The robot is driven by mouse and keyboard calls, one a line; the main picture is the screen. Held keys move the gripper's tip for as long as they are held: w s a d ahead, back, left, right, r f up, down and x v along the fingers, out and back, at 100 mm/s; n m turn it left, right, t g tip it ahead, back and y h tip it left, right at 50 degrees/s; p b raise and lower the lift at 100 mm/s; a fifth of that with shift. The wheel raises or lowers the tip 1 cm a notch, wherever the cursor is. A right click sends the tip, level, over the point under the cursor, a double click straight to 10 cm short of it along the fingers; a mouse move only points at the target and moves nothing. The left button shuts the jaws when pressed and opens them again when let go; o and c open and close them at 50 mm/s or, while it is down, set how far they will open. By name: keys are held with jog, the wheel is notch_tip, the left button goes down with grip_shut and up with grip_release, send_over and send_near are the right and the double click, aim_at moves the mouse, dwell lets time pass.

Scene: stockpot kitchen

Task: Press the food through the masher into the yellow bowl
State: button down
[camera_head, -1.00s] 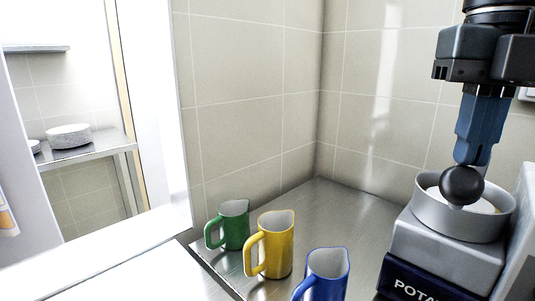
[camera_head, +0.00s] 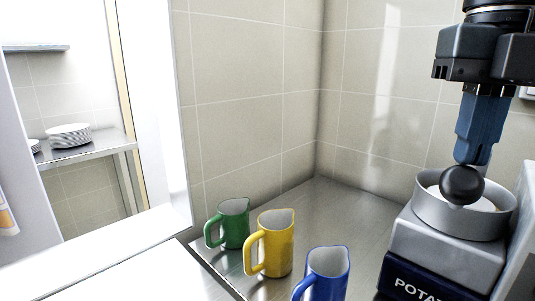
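The masher (camera_head: 446,256) is a grey and dark blue machine at the lower right, with "POTA" readable on its front. A round metal hopper (camera_head: 452,218) tops it, with pale food (camera_head: 486,204) inside. My gripper (camera_head: 462,185) points down over the hopper. A dark ball (camera_head: 461,185) sits at its tip, at or just above the food; I cannot tell if it touches. The ball hides the fingertips. No yellow bowl shows; a yellow jug (camera_head: 275,246) with a handle stands on the metal counter.
A green jug (camera_head: 233,223) stands left of the yellow one, and a blue jug (camera_head: 327,274) stands nearer, cut by the lower edge. The metal counter (camera_head: 345,215) is clear behind them. Tiled walls close the corner.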

jog(key=shift+f+b, duration=1.1)
dwell(1.3)
jog(key=shift+s+f, duration=0.1)
jog(key=shift+f, duration=0.05)
dwell(3.2)
notch_tip(320, 180, up, 14)
jog(key=p, duration=0.8)
dwell(0.8)
